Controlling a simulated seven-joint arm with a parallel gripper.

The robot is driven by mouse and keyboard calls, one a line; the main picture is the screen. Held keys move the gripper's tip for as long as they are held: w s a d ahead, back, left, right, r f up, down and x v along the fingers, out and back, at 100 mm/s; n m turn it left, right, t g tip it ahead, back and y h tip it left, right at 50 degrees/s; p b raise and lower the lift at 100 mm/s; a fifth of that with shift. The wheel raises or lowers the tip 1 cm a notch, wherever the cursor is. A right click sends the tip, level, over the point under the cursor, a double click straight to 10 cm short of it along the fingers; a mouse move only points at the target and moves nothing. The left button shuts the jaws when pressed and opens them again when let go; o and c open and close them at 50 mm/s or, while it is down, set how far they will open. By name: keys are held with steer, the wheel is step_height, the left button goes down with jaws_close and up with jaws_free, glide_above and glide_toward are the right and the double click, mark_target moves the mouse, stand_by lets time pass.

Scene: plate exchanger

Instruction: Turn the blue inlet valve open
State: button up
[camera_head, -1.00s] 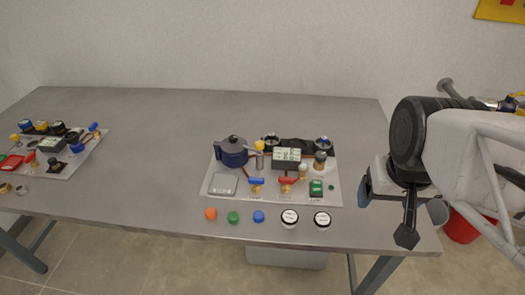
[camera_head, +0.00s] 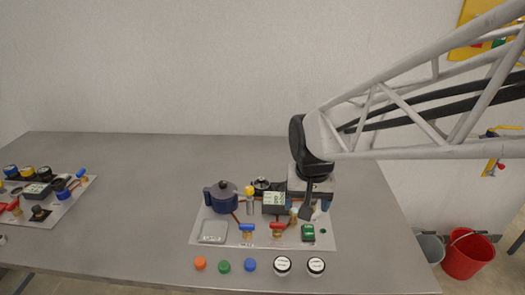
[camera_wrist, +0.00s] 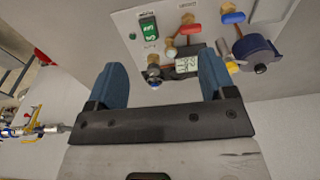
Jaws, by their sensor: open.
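The blue-handled valve (camera_head: 247,228) stands on the front part of the middle panel (camera_head: 215,213), with its handle lying roughly left to right. It also shows at the top right of the wrist view (camera_wrist: 232,18). A red-handled valve (camera_head: 277,226) stands just to its right. My gripper (camera_head: 308,212) is over the right part of the panel, to the right of both valves. In the wrist view my gripper (camera_wrist: 162,75) has its two blue fingers wide apart, with nothing held between them. The arm hides part of the panel's back right.
A dark blue pot (camera_head: 221,195), a display box (camera_head: 274,202) and a green switch (camera_head: 308,233) share the panel. Orange (camera_head: 200,263), green (camera_head: 223,266) and blue (camera_head: 250,265) caps and two white-topped jars lie in front. Another panel (camera_head: 55,209) is at left; bare table lies between.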

steer(key=g, duration=0.1)
glide_above(247, 225)
step_height(247, 225, down, 9)
steer(key=shift+f, duration=0.2)
steer(key=shift+f, duration=3.85)
steer(key=shift+c, duration=0.2)
steer(key=c, duration=0.9)
